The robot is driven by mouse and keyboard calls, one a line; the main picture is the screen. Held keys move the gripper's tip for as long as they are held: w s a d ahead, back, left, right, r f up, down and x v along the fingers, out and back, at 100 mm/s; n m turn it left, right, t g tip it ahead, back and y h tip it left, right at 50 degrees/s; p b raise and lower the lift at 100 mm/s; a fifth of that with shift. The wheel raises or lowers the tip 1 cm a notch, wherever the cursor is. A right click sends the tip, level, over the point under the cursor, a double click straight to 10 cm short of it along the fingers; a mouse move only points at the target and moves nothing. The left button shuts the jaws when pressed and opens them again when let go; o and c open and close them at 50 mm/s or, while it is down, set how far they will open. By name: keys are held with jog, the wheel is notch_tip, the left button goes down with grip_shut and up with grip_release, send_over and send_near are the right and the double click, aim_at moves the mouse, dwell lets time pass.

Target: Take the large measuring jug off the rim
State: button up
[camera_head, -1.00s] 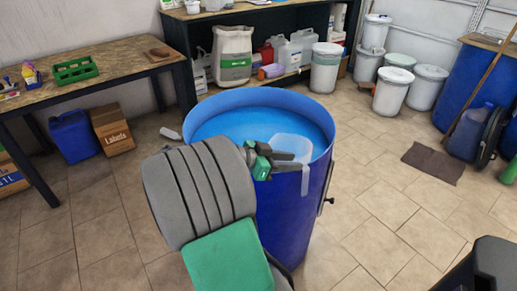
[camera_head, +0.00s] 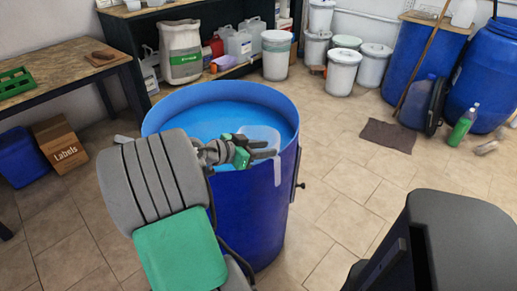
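A large blue drum (camera_head: 246,207), open at the top, stands in the middle and is light blue inside. The pale, translucent measuring jug (camera_head: 262,133) is at the drum's right rim, its body inside the opening. A pale strip of it (camera_head: 278,173) hangs down outside the rim. My gripper (camera_head: 268,148), with dark fingers and green parts, is at the jug, over the near right part of the rim. The fingers overlap the jug in this view and hide part of it. Whether they grip it cannot be told.
A bench with a green crate (camera_head: 15,82) stands at the left. A shelf at the back holds a sack (camera_head: 181,52) and canisters. White tubs (camera_head: 342,72) stand behind, and blue drums (camera_head: 477,82) at the right.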

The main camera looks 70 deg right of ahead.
grip_shut()
jog(key=shift+a, duration=0.1)
dwell(2.8)
